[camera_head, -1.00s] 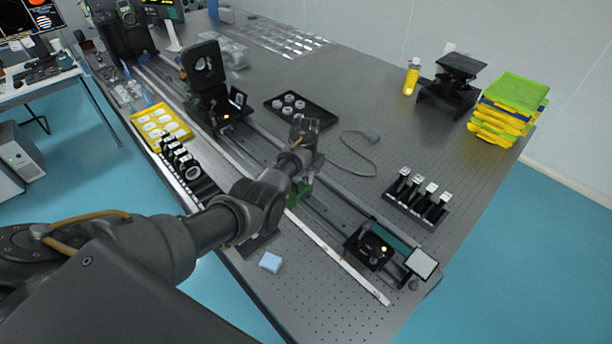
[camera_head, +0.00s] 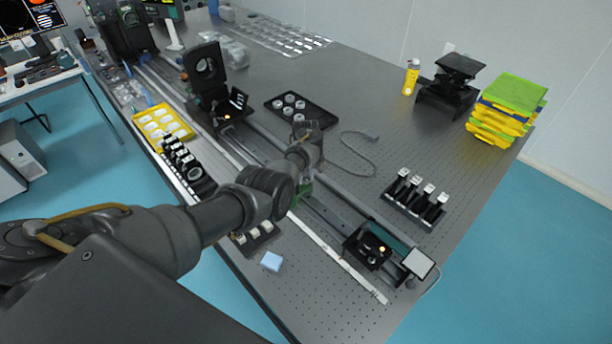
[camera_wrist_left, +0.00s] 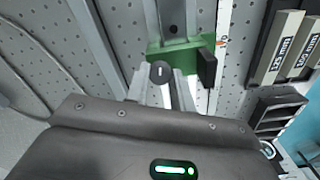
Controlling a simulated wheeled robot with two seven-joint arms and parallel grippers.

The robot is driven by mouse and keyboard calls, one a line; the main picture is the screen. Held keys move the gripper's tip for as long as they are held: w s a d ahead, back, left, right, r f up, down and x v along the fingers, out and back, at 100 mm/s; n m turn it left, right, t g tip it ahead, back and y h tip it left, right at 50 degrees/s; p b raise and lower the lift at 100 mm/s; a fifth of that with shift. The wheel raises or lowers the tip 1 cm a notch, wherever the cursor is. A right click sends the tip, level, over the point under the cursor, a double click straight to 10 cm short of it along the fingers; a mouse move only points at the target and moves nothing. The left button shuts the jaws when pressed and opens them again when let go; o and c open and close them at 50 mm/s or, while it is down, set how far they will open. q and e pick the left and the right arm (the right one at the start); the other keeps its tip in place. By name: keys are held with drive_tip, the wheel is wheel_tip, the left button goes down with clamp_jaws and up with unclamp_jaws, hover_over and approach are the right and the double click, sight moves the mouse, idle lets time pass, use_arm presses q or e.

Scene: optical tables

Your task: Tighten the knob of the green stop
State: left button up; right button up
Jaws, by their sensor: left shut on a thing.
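The green stop (camera_wrist_left: 183,48) sits on the rail in the left wrist view. Its dark round knob (camera_wrist_left: 161,71) has a pale line across its top. My left gripper (camera_wrist_left: 162,86) is shut on the knob, with a finger on each side of it. In the head view only a small part of the green stop (camera_head: 303,195) shows beside my left arm, which hides the knob and fingertips. My right gripper is not in view.
The rail (camera_head: 330,212) also carries a black mount with a screen (camera_head: 418,263) to the front right. A black tray of round parts (camera_head: 301,107) and a black holder with several posts (camera_head: 414,203) stand behind the rail.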

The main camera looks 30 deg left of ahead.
use_arm(q)
drive_tip(key=n, duration=0.5)
drive_tip(key=shift+n+b, duration=0.3)
drive_tip(key=n+b, duration=0.2)
drive_tip(key=n, duration=0.3)
drive_tip(key=shift+f, duration=0.1)
drive_tip(key=n+b, duration=0.2)
drive_tip(key=n, duration=0.2)
drive_tip(key=shift+n, duration=0.4)
drive_tip(key=n+b, duration=0.3)
drive_tip(key=n, duration=0.1)
drive_tip(key=shift+n, duration=0.4)
drive_tip(key=shift+s, duration=0.1)
drive_tip(key=o, duration=1)
